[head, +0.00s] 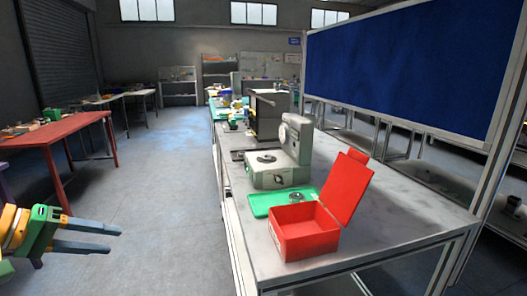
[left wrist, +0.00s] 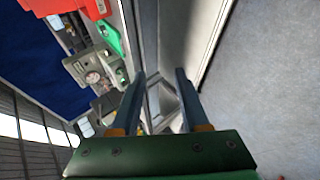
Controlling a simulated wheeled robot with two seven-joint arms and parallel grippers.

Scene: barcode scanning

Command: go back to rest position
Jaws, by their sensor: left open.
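My left gripper (head: 100,238) is at the lower left of the head view, over the floor and left of the workbench. Its two fingers are apart and nothing is between them. In the left wrist view my left gripper (left wrist: 158,75) shows the same two parted fingers, with the side of the bench and the floor behind them. My right gripper is in neither view.
The grey workbench (head: 400,222) holds an open red box (head: 305,232), a green tray (head: 262,204) and a grey-white machine (head: 281,172). A blue panel (head: 400,60) stands behind it. A red table (head: 62,134) is at the left. The floor aisle (head: 165,190) is clear.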

